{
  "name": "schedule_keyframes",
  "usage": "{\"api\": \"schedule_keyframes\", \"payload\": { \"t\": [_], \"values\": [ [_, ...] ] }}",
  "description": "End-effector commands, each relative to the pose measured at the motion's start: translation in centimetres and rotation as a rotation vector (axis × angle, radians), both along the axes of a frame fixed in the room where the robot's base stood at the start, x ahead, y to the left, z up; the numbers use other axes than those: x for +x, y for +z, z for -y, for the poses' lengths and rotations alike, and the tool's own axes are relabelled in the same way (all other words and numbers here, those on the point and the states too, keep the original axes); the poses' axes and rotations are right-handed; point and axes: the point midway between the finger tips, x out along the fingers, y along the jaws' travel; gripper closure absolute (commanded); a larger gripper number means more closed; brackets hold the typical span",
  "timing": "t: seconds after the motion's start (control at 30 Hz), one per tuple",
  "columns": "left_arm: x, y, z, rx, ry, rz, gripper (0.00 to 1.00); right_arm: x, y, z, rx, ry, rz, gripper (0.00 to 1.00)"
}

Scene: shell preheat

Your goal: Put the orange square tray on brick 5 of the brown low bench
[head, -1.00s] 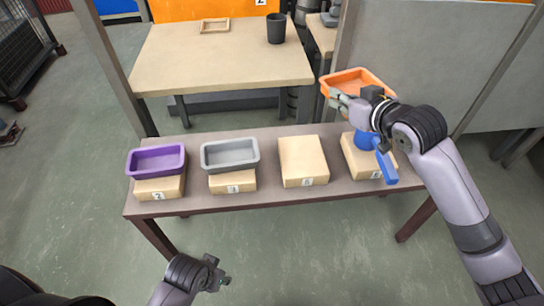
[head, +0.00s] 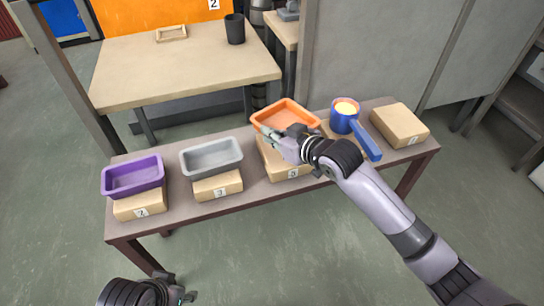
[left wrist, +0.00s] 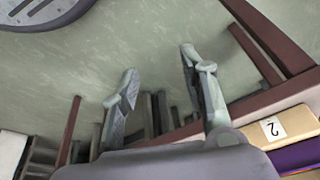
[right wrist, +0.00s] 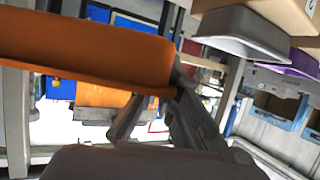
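My right gripper (head: 272,138) is shut on the near rim of the orange square tray (head: 285,117). In the right wrist view the tray (right wrist: 90,50) fills the upper left, its edge at the fingers. In the head view the tray appears over the middle brick (head: 282,168) of the brown low bench (head: 232,204). My arm partly covers that brick, and its label is too small to read surely. I cannot tell whether tray and brick touch. My left gripper (left wrist: 160,92) is open and empty, low in front of the bench.
A purple tray (head: 133,176) and a grey tray (head: 212,156) sit on bricks to the left. A blue pan (head: 344,118) with pale contents and a handle pointing forward stands close right. The rightmost brick (head: 399,124) is bare. A table (head: 190,70) stands behind.

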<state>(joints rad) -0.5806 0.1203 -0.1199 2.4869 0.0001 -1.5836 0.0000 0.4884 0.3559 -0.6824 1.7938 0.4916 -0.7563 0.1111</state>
Motion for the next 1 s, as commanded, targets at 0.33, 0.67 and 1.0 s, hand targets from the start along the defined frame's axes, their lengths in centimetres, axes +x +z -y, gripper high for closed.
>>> {"api": "schedule_keyframes", "payload": {
  "t": [0.33, 0.67, 1.0],
  "values": [
    [0.0, -1.7, 0.0, 0.0, 0.0, -0.001, 0.6, 0.0, -4.2, 0.0, 0.001, -0.001, 0.002, 1.0],
    [4.6, -0.6, 1.4, -0.042, -0.017, 0.204, 0.6, 0.1, -7.1, 0.0, 0.002, 0.0, 0.006, 1.0],
    [4.8, -0.4, 1.4, -0.045, -0.018, 0.216, 0.6, 0.1, -7.2, 0.0, 0.002, 0.0, 0.006, 1.0]
  ]
}}
